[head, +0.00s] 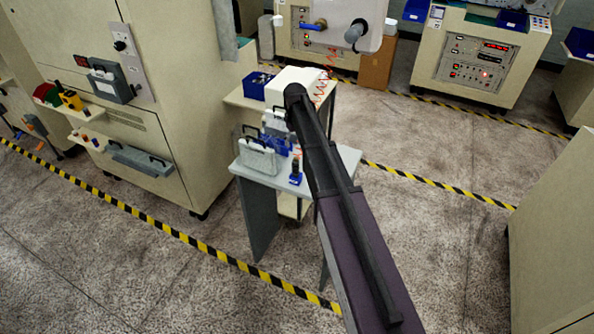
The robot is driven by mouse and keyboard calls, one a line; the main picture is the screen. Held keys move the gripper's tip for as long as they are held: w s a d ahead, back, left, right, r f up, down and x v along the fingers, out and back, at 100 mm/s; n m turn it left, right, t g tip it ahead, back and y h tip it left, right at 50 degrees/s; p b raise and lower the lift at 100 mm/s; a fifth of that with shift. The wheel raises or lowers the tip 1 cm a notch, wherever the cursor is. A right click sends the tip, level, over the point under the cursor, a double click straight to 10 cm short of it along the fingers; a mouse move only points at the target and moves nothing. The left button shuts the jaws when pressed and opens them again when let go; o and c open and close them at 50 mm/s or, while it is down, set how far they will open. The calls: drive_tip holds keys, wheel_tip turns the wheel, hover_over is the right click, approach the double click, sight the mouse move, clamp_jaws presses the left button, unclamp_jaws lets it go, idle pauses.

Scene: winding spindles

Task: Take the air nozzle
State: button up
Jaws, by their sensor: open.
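A small dark upright piece with a blue base (295,173) stands on the grey table, near its front edge. It looks like the air nozzle in its holder, but it is too small to be sure. A thin red coiled line shows just above it and again farther back, beside the white box. My dark arm reaches up from the bottom of the head view and passes just right of this piece. The arm's far end is by the white box.
The grey table (348,158) also bears a light grey case (257,157) and blue items. Behind it are a white box (297,80) and a blue bin (256,86). A tall beige cabinet (165,120) stands close on the left. Striped tape marks the open floor.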

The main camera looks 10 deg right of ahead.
sight(296, 167)
drive_tip(key=shift+f+b, duration=4.2)
drive_tip(key=shift+f, duration=0.1)
drive_tip(key=shift+d+f+b, duration=0.1)
drive_tip(key=shift+f+b, duration=2.5)
drive_tip(key=shift+c, duration=0.2)
drive_tip(key=shift+s, duration=0.1)
clamp_jaws()
